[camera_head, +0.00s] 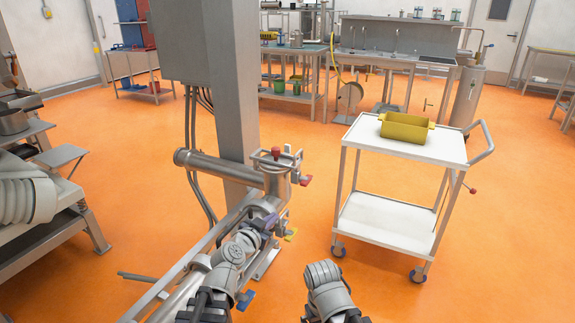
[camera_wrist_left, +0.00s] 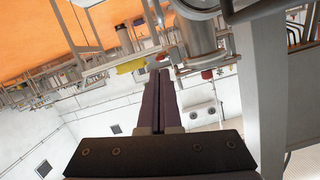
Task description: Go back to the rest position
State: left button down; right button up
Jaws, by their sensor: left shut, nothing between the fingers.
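My left gripper (camera_head: 264,222) is in front of the steel pipe assembly (camera_head: 222,166) in the head view. Its dark purple fingers are pressed together and empty in the left wrist view (camera_wrist_left: 160,78). Part of the pipe assembly is hidden behind my left arm. A red knob (camera_head: 276,153) sits on top of the assembly, and a red handle (camera_head: 305,180) sticks out at its side. Part of my right arm shows at the bottom of the head view, but its gripper does not show.
A white trolley (camera_head: 369,213) stands at the right with a yellow-green bin (camera_head: 406,128) on it. A thick grey column (camera_head: 208,45) rises behind the pipe. Benches line the back. Orange floor (camera_head: 290,290) is clear between the pipe and the trolley.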

pick_arm(q)
jog(key=s+d+m+g+h+p, duration=0.1)
jog(key=s+d+g+p, duration=0.7)
jog(key=s+d+p, duration=0.15)
jog(key=s+a+r+n+g+y+p, duration=0.2)
jog(key=s+a+g+y+p, duration=0.1)
jog(key=s+p, duration=0.2)
jog(key=s+a+r+n+g+y+p, duration=0.1)
jog(key=s+a+g+y+p, duration=0.2)
jog(key=s, duration=0.6)
jog(key=shift+s+r+n+g+y+p, duration=0.15)
jog(key=shift+r+n+g+y+p, duration=0.25)
jog(key=shift+y+p, duration=0.5)
